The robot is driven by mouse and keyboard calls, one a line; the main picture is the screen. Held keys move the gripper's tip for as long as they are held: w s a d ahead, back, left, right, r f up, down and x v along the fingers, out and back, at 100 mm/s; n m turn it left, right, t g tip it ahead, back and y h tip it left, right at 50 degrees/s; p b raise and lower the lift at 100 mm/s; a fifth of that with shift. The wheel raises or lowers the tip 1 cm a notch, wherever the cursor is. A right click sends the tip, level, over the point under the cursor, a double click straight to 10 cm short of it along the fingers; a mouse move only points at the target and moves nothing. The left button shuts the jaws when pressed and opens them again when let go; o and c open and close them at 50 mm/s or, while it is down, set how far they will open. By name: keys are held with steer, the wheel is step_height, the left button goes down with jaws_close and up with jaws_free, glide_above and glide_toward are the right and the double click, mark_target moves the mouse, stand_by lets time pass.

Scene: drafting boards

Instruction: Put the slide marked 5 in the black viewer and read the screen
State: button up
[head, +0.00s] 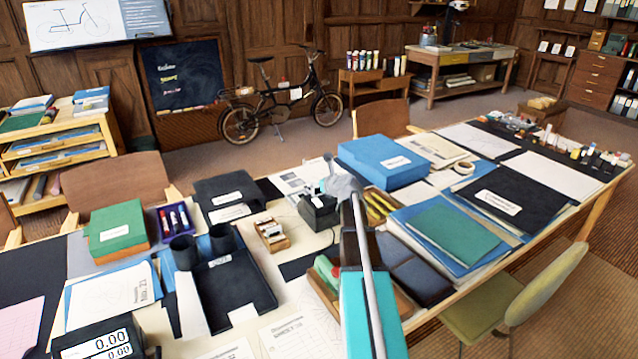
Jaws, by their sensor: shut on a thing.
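A small black box (319,212) with a white label stands mid-table and looks like the black viewer; I cannot read its label. My gripper (328,187), grey, is right at the top of this box and hides part of it. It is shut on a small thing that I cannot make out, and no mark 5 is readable. Whether that thing touches the box cannot be told. A small wooden box (272,236) with several pale items stands left of the black box. A black display (100,343) at the bottom left reads 0.00 on two lines.
A green chair (515,300) stands at the right edge. The table is crowded.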

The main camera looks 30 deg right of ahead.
steer(key=shift+f+b, duration=0.7)
steer(key=shift+f, duration=0.2)
steer(key=o, duration=0.6)
steer(key=shift+r, duration=0.15)
